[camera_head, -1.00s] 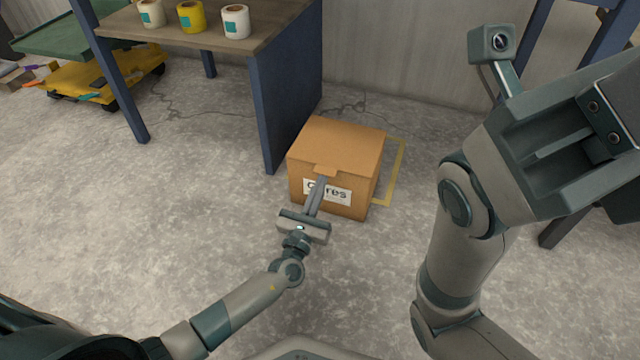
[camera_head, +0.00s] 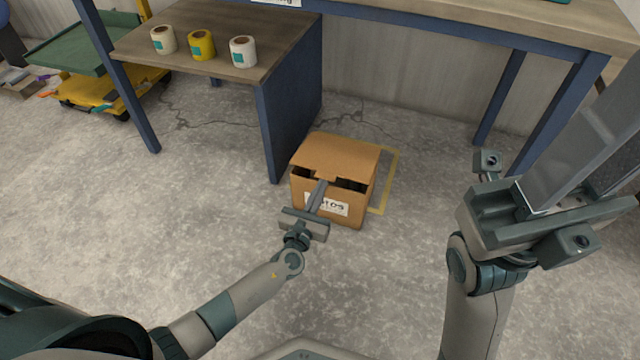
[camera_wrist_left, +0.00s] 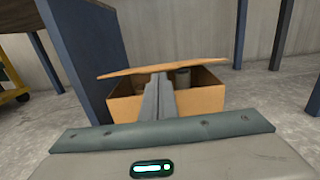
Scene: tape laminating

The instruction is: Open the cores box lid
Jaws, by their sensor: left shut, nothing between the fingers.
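The brown cardboard cores box (camera_head: 330,206) stands on the floor, with a partly covered label on its front. Its lid (camera_head: 345,153) is tilted up at the front, leaving a dark gap above the front wall. My left gripper (camera_head: 321,184) is shut and empty, its fingertips at the front opening under the lid's front tab. In the left wrist view, the lid (camera_wrist_left: 165,69) lies above the fingertips (camera_wrist_left: 158,78), and grey cylinders (camera_wrist_left: 183,77) show inside the box (camera_wrist_left: 205,101). My right gripper (camera_head: 590,140) is raised at the right, its tips cut off by the frame.
A blue table leg panel (camera_head: 290,120) stands close to the box's left. The workbench (camera_head: 225,50) carries a white, a yellow and another white roll. Yellow floor tape (camera_head: 388,182) runs along the box's right side. The floor in front is clear.

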